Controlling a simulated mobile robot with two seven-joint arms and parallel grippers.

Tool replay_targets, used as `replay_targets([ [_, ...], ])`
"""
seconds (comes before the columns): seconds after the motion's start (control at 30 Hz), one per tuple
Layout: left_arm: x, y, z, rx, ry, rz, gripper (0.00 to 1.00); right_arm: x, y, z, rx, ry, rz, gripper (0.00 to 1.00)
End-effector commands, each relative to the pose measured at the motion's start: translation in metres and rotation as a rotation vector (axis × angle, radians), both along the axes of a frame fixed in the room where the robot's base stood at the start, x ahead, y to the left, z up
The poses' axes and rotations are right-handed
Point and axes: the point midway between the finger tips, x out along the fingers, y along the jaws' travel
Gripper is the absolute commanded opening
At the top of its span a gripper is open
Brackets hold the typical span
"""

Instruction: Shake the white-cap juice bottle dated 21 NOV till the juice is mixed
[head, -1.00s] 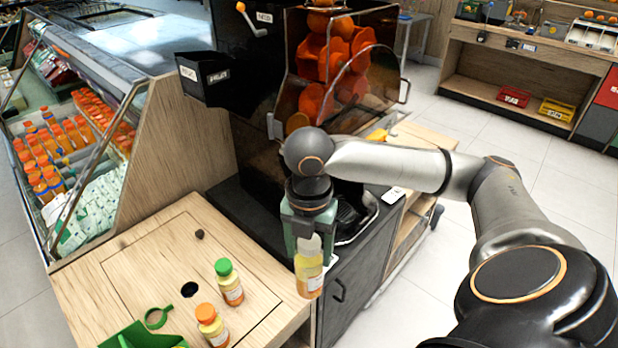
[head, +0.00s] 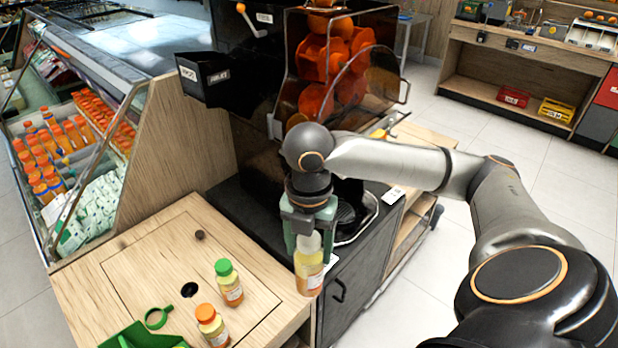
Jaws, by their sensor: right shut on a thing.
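The white-cap juice bottle (head: 309,275) hangs upright in my right gripper (head: 309,238), which is shut on it near the cap. The bottle is in the air in front of the dark juicer cabinet, just right of the wooden counter's edge. Its juice looks paler yellow above and more orange towards the bottom. The date on its label is too small to read. My left gripper is not in the head view.
A green-cap bottle (head: 229,283) and an orange-cap bottle (head: 212,325) stand on the wooden counter (head: 130,255). A green tray (head: 140,337) sits at its front. The orange juicer (head: 335,65) stands behind my right gripper. Floor is clear to the right.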

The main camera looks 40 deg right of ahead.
Motion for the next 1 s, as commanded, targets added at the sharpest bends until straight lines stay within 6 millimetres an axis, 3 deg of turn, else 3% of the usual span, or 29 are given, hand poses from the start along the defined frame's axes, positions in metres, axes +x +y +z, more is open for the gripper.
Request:
replay_targets([
  [0.2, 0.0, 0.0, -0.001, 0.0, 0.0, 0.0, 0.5, 0.0, 0.0, 0.012, 0.001, 0.0, 0.0, 0.0],
  [0.63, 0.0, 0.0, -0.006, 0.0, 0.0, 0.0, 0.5, 0.0, 0.0, -0.022, 0.0, -0.001, 0.0, 0.0],
  [1.0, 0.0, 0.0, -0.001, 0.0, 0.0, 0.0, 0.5, 0.001, 0.001, 0.009, 0.001, -0.004, 0.001, 0.0],
])
